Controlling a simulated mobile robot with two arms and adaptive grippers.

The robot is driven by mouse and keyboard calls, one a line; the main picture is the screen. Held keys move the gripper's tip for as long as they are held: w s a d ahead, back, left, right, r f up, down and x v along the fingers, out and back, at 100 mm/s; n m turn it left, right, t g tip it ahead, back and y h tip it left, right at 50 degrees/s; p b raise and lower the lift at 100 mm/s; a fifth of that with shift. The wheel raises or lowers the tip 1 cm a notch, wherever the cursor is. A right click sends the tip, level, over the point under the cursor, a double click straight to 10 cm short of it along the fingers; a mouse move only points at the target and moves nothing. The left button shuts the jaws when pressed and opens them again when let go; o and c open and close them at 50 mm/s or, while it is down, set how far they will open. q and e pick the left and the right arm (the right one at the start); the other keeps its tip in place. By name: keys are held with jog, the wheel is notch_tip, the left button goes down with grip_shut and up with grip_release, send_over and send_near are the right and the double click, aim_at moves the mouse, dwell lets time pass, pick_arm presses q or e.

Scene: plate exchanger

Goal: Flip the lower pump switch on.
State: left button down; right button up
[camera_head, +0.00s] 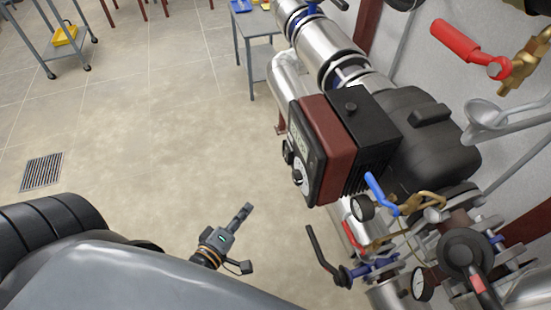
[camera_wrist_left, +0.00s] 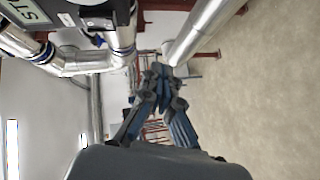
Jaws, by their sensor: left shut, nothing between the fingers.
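The pump (camera_head: 328,135) is a dark red and black box with a grey front panel in the head view. A round dark knob with a light centre (camera_head: 297,176) sits low on that panel, with another dark knob (camera_head: 288,152) above it. I cannot tell the switch position. My left gripper (camera_head: 246,211) is shut and empty, in open air left of and below the panel, apart from it. In the left wrist view its fingers (camera_wrist_left: 160,76) are together, and the pump's labelled panel (camera_wrist_left: 18,12) shows only partly at the top left corner.
Pipes with a blue-handled valve (camera_head: 380,192), gauges (camera_head: 422,284) and a black lever (camera_head: 322,252) crowd the right side. A red-handled valve (camera_head: 460,45) is above. A trolley (camera_head: 65,45) stands far left. The floor between is open.

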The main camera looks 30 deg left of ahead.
pick_arm(q)
notch_tip(320, 180, up, 8)
jog(key=n+t, duration=0.1)
jog(key=n, duration=0.1)
jog(key=shift+w+a+t, duration=0.25)
jog(key=shift+a+t, duration=0.05)
jog(key=shift+w+f, duration=0.1)
jog(key=p, duration=0.4)
send_near(286, 153)
jog(key=w+a+f, duration=0.2)
jog(key=w+a, duration=0.2)
jog(key=w+d, duration=0.2)
jog(key=w, duration=0.1)
jog(key=shift+d+f+p, duration=0.3)
jog(key=shift+d+f, duration=0.1)
jog(key=shift+s, duration=0.1)
